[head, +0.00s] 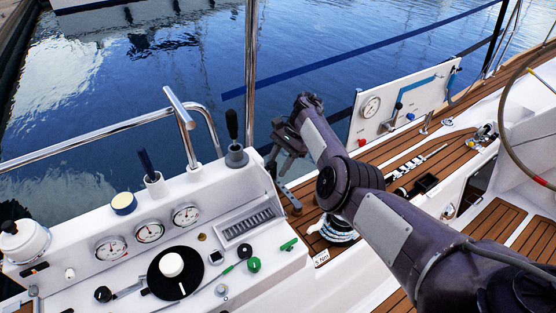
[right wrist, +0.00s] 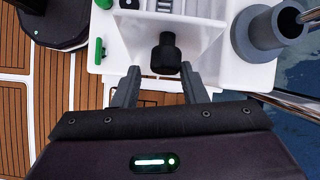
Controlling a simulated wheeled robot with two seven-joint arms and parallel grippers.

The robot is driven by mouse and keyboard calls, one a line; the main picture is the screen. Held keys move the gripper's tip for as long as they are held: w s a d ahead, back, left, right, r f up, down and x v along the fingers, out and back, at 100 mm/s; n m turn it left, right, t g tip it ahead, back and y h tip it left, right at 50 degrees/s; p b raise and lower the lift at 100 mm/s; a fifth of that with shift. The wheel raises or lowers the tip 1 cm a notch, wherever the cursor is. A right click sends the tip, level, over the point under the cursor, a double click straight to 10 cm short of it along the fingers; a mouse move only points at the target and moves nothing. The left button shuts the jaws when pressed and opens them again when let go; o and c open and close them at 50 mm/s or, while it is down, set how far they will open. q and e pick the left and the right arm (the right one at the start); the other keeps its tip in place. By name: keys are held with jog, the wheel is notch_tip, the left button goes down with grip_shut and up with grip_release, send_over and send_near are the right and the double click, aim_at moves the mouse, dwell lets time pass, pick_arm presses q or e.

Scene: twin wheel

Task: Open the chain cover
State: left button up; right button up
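I cannot pick out a chain cover with certainty in either view. My right gripper (head: 286,150) is beside the far right corner of the white console (head: 110,205) in the head view. In the right wrist view its two grey fingers (right wrist: 157,85) are spread apart, with nothing held between them. A dark cylindrical piece (right wrist: 165,55) shows just beyond the fingertips against the white console edge; I cannot tell whether they touch it. My right arm hides part of the deck. My left gripper is out of view.
The console carries gauges (head: 149,231), a black disc with a white knob (head: 171,264), a slotted panel (head: 246,226), a green lever (head: 289,244) and a dark upright handle on a grey base (head: 236,157). A white gauge panel (head: 428,92) stands beyond. Metal rails (head: 90,137) border the water.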

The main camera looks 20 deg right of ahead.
jog(key=shift+o, duration=1)
jog(key=shift+d, duration=0.1)
jog(key=shift+w+r, duration=0.1)
jog(key=shift+r, duration=0.1)
jog(key=b+v, duration=0.1)
jog(key=v, duration=0.6)
jog(key=shift+d+r+b, duration=0.2)
jog(key=shift+r+b, duration=0.05)
jog(key=shift+b, duration=0.15)
jog(key=shift+d, duration=0.1)
